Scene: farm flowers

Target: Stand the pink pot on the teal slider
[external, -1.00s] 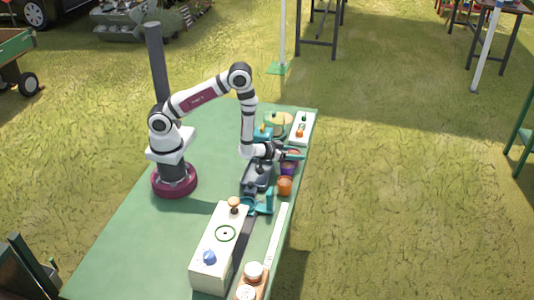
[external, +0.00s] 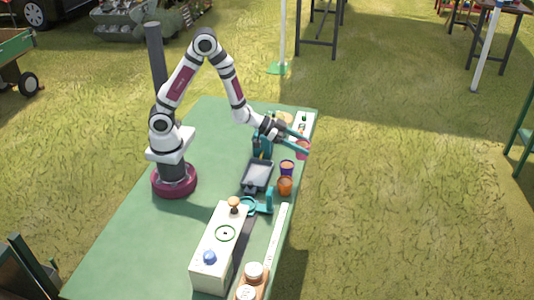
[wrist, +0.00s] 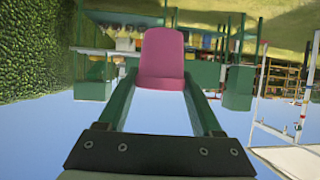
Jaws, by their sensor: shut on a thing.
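The pink pot (external: 303,150) is held between the fingertips of my gripper (external: 299,145), up above the table's right edge. In the wrist view the pink pot (wrist: 163,55) sits between the two green fingers, and my gripper (wrist: 162,82) is shut on it. Teal parts stand at the far end of a grey tray (external: 257,176), below and left of my gripper. Another teal piece (external: 269,201) stands upright near a teal ring, close to the orange pot. I cannot tell for sure which teal part is the slider.
A purple pot (external: 287,168) and an orange pot (external: 285,186) stand along the right edge of the green table (external: 205,135). A white box (external: 220,247) with a knob and ring stands nearer the front. The table's left side is clear.

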